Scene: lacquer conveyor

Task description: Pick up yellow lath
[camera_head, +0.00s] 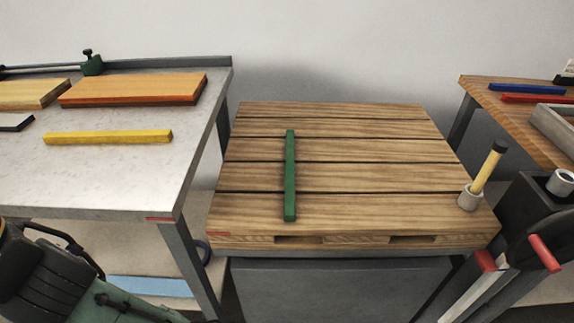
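The yellow lath (108,137) lies flat on the grey metal-topped table (95,185) at the left. It runs nearly left to right, in front of the orange board, and nothing visible touches its sides. My gripper cannot be made out in this view, so its state and its distance from the lath do not show.
An orange board (135,88), a tan board (30,94) and a dark piece (14,122) lie near the lath. Blue (527,88) and red (535,98) strips lie right.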

